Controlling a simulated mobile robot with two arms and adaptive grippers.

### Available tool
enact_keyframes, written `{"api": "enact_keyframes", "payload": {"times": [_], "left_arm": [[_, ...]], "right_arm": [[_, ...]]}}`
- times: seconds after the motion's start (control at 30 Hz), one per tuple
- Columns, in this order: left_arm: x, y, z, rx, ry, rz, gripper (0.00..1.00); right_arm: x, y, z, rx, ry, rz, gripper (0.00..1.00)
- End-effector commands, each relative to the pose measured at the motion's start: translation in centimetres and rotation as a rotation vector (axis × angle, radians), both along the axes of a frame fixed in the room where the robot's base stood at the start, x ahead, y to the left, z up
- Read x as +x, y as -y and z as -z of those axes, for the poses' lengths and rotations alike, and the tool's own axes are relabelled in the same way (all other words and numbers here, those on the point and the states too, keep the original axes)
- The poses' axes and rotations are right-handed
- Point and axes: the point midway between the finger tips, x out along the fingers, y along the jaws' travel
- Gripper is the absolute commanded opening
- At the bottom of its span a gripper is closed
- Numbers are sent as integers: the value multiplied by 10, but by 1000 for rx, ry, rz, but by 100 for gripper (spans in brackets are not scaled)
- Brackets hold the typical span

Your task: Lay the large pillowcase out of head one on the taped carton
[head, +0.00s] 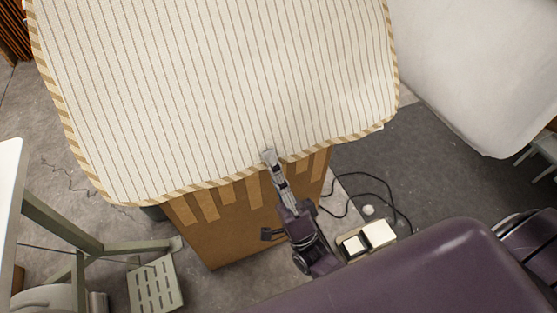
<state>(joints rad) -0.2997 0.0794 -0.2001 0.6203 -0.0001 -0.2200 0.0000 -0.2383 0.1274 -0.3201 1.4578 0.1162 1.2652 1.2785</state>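The large pillowcase (215,90) is cream with thin dark stripes and a tan-and-white edging. It is spread wide and nearly flat over the top of the taped carton (235,235), hiding that top. The carton's brown side shows below the near edge, with lighter tape strips (203,203) running down it. My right gripper (270,158) reaches up from below, its finger end overlapping the pillowcase's near edge. Whether a second finger is under the cloth is hidden, so I cannot tell if it grips. My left gripper is not in view.
A large white padded shape (480,70) fills the upper right. A green-grey metal frame with a slotted step (155,285) and a white top edge (8,190) stands at left. Black cables and a small box (378,233) lie on the floor right of the carton.

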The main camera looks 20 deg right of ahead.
Motion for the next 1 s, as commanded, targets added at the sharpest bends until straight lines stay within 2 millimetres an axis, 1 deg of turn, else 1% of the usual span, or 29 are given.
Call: {"api": "enact_keyframes", "payload": {"times": [0.03,0.23,0.3,0.67,0.7,1.0], "left_arm": [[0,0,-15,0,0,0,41],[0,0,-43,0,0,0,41],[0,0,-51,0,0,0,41],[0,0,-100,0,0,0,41],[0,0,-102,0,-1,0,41],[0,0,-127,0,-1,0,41]], "right_arm": [[5,0,-5,-1,-37,1,0],[26,-1,4,-5,-173,0,0],[31,-1,14,-7,-239,-1,0],[59,-2,55,-17,-557,-1,0],[58,-2,64,-19,-588,-1,0],[59,-2,104,-26,-796,0,0]]}}
